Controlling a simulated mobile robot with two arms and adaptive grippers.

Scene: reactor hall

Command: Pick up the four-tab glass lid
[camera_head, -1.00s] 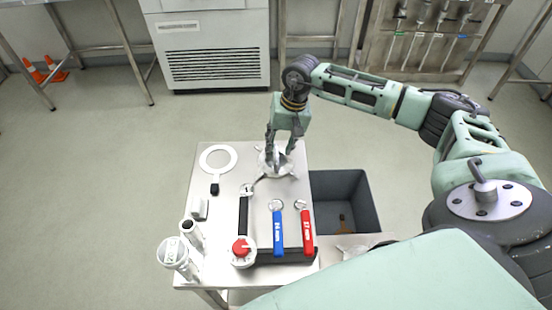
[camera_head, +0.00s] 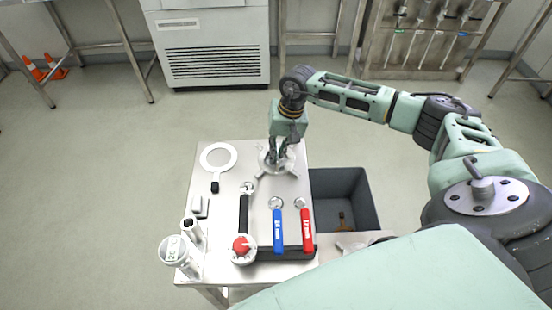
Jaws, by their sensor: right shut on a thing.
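The four-tab glass lid (camera_head: 287,168) is a pale round piece with tabs at its edge. It sits at the far right part of the metal table (camera_head: 216,240). My right gripper (camera_head: 277,158) comes down on it from above, shut on its middle, and hides part of it. I cannot tell whether the lid is clear of the table top. My left gripper is not in view.
On the table are a white ring with a black handle (camera_head: 233,158), a black-handled wrench (camera_head: 243,213), blue (camera_head: 278,231) and red (camera_head: 307,231) wrenches, a red-knobbed part (camera_head: 242,247) and a clear jar (camera_head: 174,252). A grey bin (camera_head: 366,200) stands at right.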

